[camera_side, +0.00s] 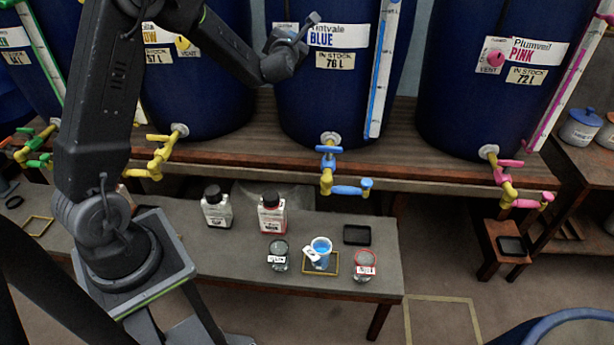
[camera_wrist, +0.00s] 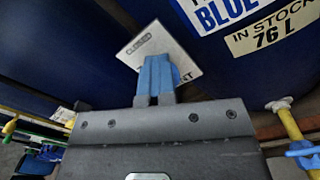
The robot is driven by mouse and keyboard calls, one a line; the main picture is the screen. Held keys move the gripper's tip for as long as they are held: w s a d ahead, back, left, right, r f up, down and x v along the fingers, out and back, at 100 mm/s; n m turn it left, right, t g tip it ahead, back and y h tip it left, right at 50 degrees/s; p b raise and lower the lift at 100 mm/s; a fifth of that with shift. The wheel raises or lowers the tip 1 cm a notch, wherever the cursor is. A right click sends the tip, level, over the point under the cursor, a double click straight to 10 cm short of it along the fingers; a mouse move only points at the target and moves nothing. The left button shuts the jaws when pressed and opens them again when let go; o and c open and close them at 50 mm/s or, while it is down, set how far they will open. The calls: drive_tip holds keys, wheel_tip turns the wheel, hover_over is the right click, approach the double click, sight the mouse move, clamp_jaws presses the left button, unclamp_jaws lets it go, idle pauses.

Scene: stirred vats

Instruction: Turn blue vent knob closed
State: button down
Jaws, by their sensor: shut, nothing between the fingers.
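The blue vat (camera_side: 300,95) has a label reading BLUE, which also shows in the wrist view (camera_wrist: 243,12). Its white vent plate (camera_wrist: 184,52), tilted in the wrist view, carries the words CLOSED and part of VENT. The blue vent knob (camera_wrist: 176,74) shows only as a sliver behind my fingers; the rest is hidden. My gripper (camera_wrist: 155,75) is shut, its fingers together in front of the plate. I cannot tell whether they touch the knob. In the side view my gripper (camera_side: 308,28) is at the vat's upper left front and hides the knob.
A blue tap (camera_side: 329,170) sticks out below the vat. A blue level gauge (camera_side: 379,75) runs up its right side. The pink vat (camera_side: 480,90) stands to the right. Bottles and a beaker of blue liquid (camera_side: 320,250) stand on the low bench (camera_side: 215,262).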

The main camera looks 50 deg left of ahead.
drive_tip(key=shift+w+d+f, duration=0.2)
drive_tip(key=shift+w+d, duration=0.05)
drive_tip(key=shift+w, duration=0.35)
drive_tip(key=v, duration=0.5)
drive_tip(key=shift+s+d+r, duration=0.15)
drive_tip(key=shift+d, duration=0.05)
drive_tip(key=w+a+r, duration=0.1)
drive_tip(key=w+a, duration=0.1)
drive_tip(key=a, duration=0.4)
idle(0.5)
